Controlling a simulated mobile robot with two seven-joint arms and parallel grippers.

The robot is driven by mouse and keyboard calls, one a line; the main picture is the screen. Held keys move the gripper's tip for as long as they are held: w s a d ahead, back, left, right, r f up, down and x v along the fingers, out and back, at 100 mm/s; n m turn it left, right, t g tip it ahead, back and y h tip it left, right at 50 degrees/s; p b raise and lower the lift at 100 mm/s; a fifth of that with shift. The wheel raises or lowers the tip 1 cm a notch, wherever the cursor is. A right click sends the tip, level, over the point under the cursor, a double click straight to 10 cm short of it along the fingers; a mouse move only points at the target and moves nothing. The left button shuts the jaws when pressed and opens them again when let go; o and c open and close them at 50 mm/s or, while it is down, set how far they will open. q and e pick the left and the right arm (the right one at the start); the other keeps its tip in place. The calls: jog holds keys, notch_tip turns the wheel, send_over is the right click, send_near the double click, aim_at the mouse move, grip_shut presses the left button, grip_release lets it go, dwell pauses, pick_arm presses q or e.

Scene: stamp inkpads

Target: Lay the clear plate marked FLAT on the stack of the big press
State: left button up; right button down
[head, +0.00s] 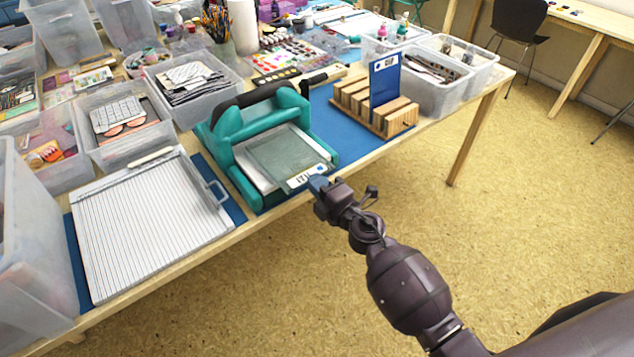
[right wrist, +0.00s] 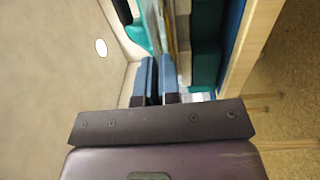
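The clear plate (head: 283,152) is greenish and see-through, with a white label at its front edge whose lettering appears turned around. It is over the pale stack (head: 252,168) on the bed of the teal big press (head: 228,131). I cannot tell whether it lies fully on the stack. My right gripper (head: 319,185) is at the plate's front edge by the label. In the right wrist view its blue fingers (right wrist: 155,82) are close together, with the plate's edge apparently between them. My left gripper is not in view.
A wooden rack (head: 373,117) holding an upright blue plate (head: 384,79) stands right of the press. A ridged white board (head: 147,222) lies to the left. Plastic bins (head: 127,122) crowd behind. Blue mat (head: 340,127) is bare between press and rack.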

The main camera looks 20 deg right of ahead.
jog(key=shift+f, duration=0.25)
dwell(0.4)
jog(key=c, duration=1.2)
grip_release()
jog(key=shift+c, duration=0.2)
jog(key=v, duration=0.5)
jog(key=shift+s, duration=0.1)
jog(key=v, duration=1)
jog(key=shift+s+d+b, duration=0.15)
jog(key=shift+s+b, duration=0.15)
jog(key=shift+b, duration=0.15)
